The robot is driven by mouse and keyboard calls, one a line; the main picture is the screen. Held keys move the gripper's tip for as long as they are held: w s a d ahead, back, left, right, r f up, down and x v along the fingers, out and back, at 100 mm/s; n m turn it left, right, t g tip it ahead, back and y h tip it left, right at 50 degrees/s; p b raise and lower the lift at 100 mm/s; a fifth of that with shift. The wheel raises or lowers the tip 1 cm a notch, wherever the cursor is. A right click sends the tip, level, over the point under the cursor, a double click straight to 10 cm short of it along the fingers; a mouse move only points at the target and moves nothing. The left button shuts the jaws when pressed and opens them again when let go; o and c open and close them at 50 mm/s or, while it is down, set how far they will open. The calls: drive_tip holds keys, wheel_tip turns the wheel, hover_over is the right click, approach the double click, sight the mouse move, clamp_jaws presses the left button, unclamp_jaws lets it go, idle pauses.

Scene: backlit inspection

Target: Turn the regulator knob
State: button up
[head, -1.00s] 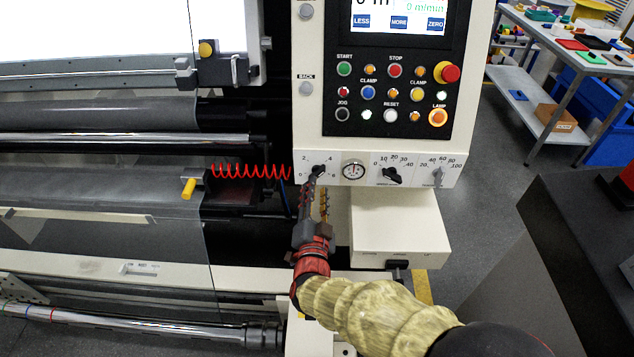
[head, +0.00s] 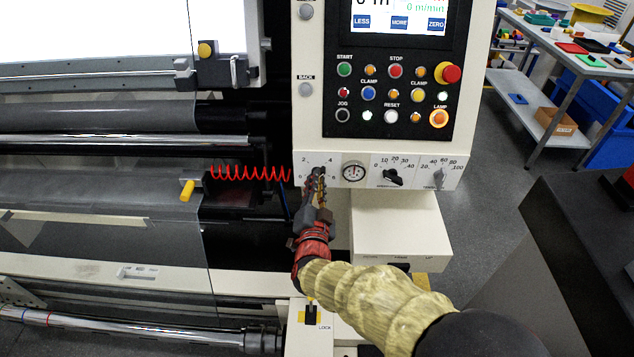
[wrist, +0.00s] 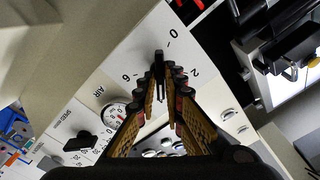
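The regulator knob (wrist: 158,58) is a narrow black bar handle on the white panel, with a 0 to 6 scale around it, left of the round air gauge (head: 354,171). In the wrist view its bar shows between my fingertips and its upper end lies near the 0. In the head view my gripper (head: 317,178) covers most of the knob. In the wrist view my gripper (wrist: 163,76) has its fingers drawn in close, one on each side of the bar, apparently touching it.
Two more knobs sit on the panel: a black one (head: 392,178) and a grey one (head: 438,178). Buttons and a red emergency stop (head: 451,74) are above. A white box (head: 400,228) juts out below. A red coiled hose (head: 250,173) hangs at left.

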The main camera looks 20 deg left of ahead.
clamp_jaws()
drive_tip(key=shift+n, duration=0.3)
drive_tip(key=n+p, duration=0.4)
drive_tip(key=n, duration=0.6)
drive_tip(key=n+p, duration=0.5)
drive_tip(key=n, duration=0.5)
drive_tip(key=n+p, duration=0.5)
drive_tip(key=n, duration=0.6)
drive_tip(key=shift+a+f, duration=0.15)
drive_tip(key=shift+a, duration=0.1)
drive_tip(key=shift+n+p, duration=0.3)
drive_tip(key=shift+n, duration=0.1)
